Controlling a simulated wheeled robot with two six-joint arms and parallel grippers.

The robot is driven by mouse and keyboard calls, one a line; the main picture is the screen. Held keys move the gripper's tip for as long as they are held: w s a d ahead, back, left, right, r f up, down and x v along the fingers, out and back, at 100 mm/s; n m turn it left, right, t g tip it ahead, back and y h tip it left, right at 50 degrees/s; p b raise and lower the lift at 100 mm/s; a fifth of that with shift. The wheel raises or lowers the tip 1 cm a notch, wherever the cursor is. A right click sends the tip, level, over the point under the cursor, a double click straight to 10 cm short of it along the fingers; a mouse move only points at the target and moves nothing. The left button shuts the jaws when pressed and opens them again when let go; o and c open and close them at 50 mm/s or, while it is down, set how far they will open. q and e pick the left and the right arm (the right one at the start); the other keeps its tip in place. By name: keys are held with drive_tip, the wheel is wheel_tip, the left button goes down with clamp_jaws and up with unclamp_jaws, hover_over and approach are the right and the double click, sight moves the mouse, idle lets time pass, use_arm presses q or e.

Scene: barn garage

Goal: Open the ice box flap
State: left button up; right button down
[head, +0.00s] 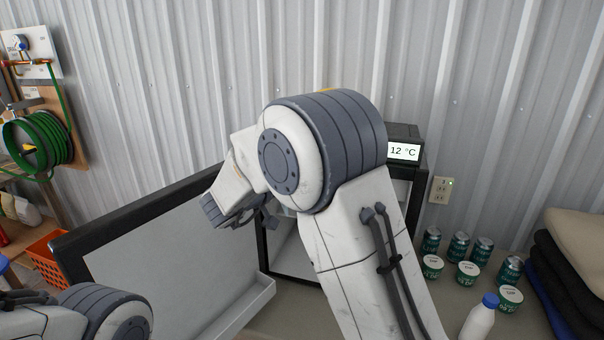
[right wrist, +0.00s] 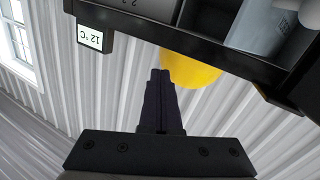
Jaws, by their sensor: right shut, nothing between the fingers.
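A small fridge, its display (head: 404,151) reading 12 °C, stands against the wall with its dark-framed door (head: 180,262) swung open to the left. My right arm hides much of the fridge's inside in the head view. In the right wrist view, which is upside down, the dark fridge edge (right wrist: 190,42) crosses the top. A pale bluish panel (right wrist: 262,22) shows inside; I cannot tell whether it is the ice box flap. My right gripper (right wrist: 160,75) is shut and empty, apart from that panel. My left arm shows at lower left, its gripper out of view.
A yellow object (right wrist: 193,70) lies beyond my fingers, by the fridge top. Several cans (head: 459,247), tubs and a white bottle (head: 479,318) stand right of the fridge, beside folded cloth (head: 565,270). An orange basket (head: 48,258) is at left.

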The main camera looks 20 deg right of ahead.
drive_tip(key=w+a+f+n+t+y+p, duration=0.1)
drive_tip(key=w+a+n+t+y+p, duration=0.25)
drive_tip(key=w+n+y, duration=0.45)
drive_tip(key=a+y, duration=0.1)
drive_tip(key=y, duration=0.2)
drive_tip(key=a+f+g+y+p, duration=0.1)
drive_tip(key=a+y, duration=0.1)
drive_tip(key=a+n+g+y+p, duration=0.1)
drive_tip(key=y, duration=0.2)
drive_tip(key=shift+s+a+f+y, duration=0.1)
drive_tip(key=shift+a+f+y, duration=0.05)
drive_tip(key=shift+f+y, duration=0.2)
drive_tip(key=s+n+g+y+p, duration=0.25)
drive_tip(key=s+g, duration=0.25)
drive_tip(key=s, duration=0.3)
drive_tip(key=w+d+r+m+y+p, duration=0.1)
drive_tip(key=d+r+y+p, duration=0.1)
drive_tip(key=d, duration=1)
drive_tip(key=p+x, duration=0.3)
drive_tip(key=x, duration=0.7)
drive_tip(key=shift+w+p, duration=0.25)
drive_tip(key=shift+p, duration=0.15)
